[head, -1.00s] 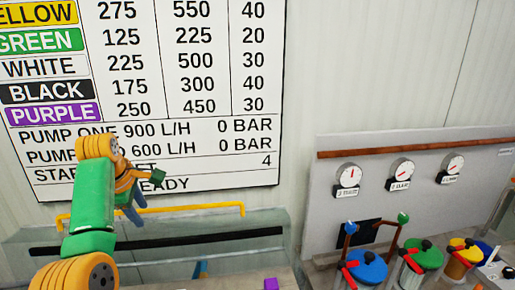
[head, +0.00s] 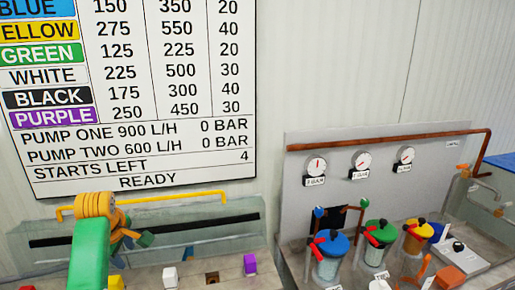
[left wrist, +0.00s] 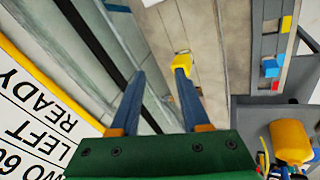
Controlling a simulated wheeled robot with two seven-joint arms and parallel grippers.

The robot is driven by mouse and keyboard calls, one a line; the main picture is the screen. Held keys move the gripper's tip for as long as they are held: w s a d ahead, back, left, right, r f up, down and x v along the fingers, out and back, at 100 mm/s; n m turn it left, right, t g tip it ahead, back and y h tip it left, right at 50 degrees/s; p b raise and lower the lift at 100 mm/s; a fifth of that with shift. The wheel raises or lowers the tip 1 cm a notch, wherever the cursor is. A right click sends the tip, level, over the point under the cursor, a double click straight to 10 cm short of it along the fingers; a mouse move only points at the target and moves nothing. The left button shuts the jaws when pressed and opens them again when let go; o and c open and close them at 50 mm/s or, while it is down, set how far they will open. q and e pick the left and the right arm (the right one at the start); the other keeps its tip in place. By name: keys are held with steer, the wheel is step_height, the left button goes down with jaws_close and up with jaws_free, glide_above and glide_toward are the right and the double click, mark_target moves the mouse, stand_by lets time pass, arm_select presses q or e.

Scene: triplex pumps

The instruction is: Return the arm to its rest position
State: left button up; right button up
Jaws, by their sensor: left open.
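My left arm, green with an orange joint, comes in at the lower left of the head view. My left gripper (head: 132,240) is in front of the glass-like trough, below the wall board. In the left wrist view its two blue fingers (left wrist: 160,72) stand apart with nothing held between them. A yellow block (left wrist: 182,60) shows at the tip of the right-hand finger; I cannot tell whether they touch. My right gripper is not in view.
The wall board (head: 130,150) reads READY. A yellow rail (head: 190,196) runs above the trough (head: 225,232). White (head: 170,277) and purple (head: 250,264) blocks sit on the bench. At right, a gauge panel (head: 330,210) stands behind coloured-lid vessels, including a blue one (head: 334,243).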

arm_select(q)
steer(key=s+f+m, duration=0.1)
steer(key=f, duration=0.2)
steer(key=s+d+f+m, duration=0.1)
steer(key=s+f+m, duration=0.1)
steer(key=f, duration=0.1)
steer(key=s+f+m, duration=0.1)
steer(key=f, duration=0.2)
steer(key=shift+s+d+m+y, duration=0.3)
steer(key=shift+s+d+m, duration=0.05)
steer(key=shift+m, duration=0.05)
steer(key=s+d+f+m+h, duration=0.1)
steer(key=s+d+f+m, duration=0.25)
steer(key=s+f, duration=0.2)
steer(key=s+d+f+m, duration=0.3)
steer(key=s+f+m, duration=0.15)
steer(key=s, duration=0.25)
steer(key=s+d+f+m+g+h, duration=0.1)
steer(key=s+d+m, duration=0.25)
steer(key=s, duration=0.25)
steer(key=s+d+m+h, duration=0.1)
steer(key=s+d+m, duration=0.25)
steer(key=s, duration=0.25)
step_height(320, 180, down, 16)
steer(key=s+g+b, duration=0.1)
steer(key=s, duration=0.1)
steer(key=s+a+f+g+b, duration=0.1)
steer(key=s+a+f, duration=0.1)
steer(key=s+f, duration=1)
steer(key=shift+s+f, duration=0.35)
